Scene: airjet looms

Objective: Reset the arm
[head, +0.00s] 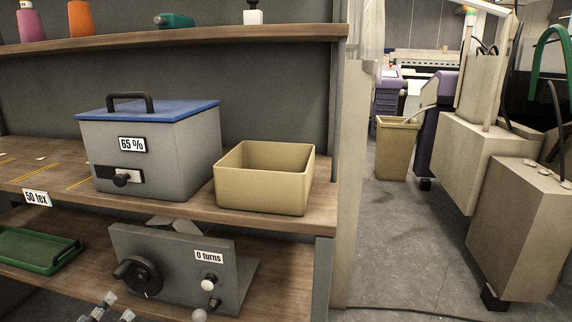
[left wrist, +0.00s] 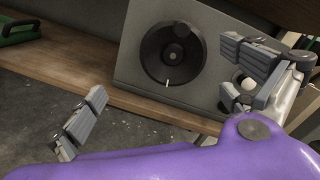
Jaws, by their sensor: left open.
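My left gripper (head: 117,308) shows at the bottom edge of the head view, with only its fingertips in sight. They are in front of the grey device with the black dial (head: 137,277). In the left wrist view my left gripper (left wrist: 163,85) has its two fingers spread wide, with nothing between them. The grey device (left wrist: 140,75) with its dial stands behind the fingers there, and the right finger partly covers its white knob. I cannot tell whether that finger touches the device. My right gripper is in neither view.
The device, labelled "0 turns", stands on the lower wooden shelf beside a green tray (head: 38,250). Above are a grey box with a blue lid (head: 160,155), labelled "65 %", and an open tan bin (head: 240,190). Floor (head: 410,250) is clear between the shelf post and machines at right.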

